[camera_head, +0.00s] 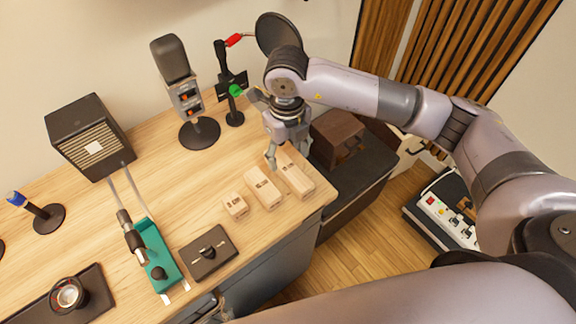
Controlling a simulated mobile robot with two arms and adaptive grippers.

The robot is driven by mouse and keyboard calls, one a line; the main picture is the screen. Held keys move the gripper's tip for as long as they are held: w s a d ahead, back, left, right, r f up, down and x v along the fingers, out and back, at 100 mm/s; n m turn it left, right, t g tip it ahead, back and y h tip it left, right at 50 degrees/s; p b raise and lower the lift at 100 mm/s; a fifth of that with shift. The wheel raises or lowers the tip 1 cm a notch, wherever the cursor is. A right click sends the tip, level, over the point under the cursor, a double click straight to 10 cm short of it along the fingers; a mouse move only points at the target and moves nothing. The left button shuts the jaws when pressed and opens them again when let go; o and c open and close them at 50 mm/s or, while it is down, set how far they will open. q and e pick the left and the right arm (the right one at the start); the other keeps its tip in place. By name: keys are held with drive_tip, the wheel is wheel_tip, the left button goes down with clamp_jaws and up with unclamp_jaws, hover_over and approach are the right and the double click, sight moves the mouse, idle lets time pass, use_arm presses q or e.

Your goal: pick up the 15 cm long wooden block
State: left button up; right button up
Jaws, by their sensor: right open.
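Three pale wooden blocks of different lengths lie side by side near the table's right front corner. The shortest block (235,206) is at the left, a medium block (263,188) is in the middle, and the longest block (298,177) is at the right. The labels on them are too small to read. My right gripper (286,160) points down over the far end of the longest block and partly hides it. It is open, with one finger on the left side of that block; contact is unclear. My left gripper is out of view.
The wooden table (185,215) has free room left of the blocks. A black control box (209,252) and a teal device (160,262) lie front left. A microphone (181,90) and a stand with a green knob (233,95) rise behind. A brown box (338,137) stands right of the gripper.

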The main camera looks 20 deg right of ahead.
sight(288, 167)
drive_tip(key=shift+s+f+p, duration=0.2)
drive_tip(key=shift+f+p, duration=0.3)
drive_tip(key=shift+f, duration=0.35)
wheel_tip(288, 167, down, 4)
drive_tip(key=shift+s+r+p, duration=0.1)
drive_tip(key=shift+r+p, duration=0.05)
drive_tip(key=shift+p, duration=0.7)
drive_tip(key=shift+f, duration=0.4)
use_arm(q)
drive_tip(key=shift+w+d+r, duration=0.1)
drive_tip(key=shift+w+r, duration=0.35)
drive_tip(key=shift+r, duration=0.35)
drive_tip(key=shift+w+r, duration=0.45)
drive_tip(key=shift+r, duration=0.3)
use_arm(e)
clamp_jaws()
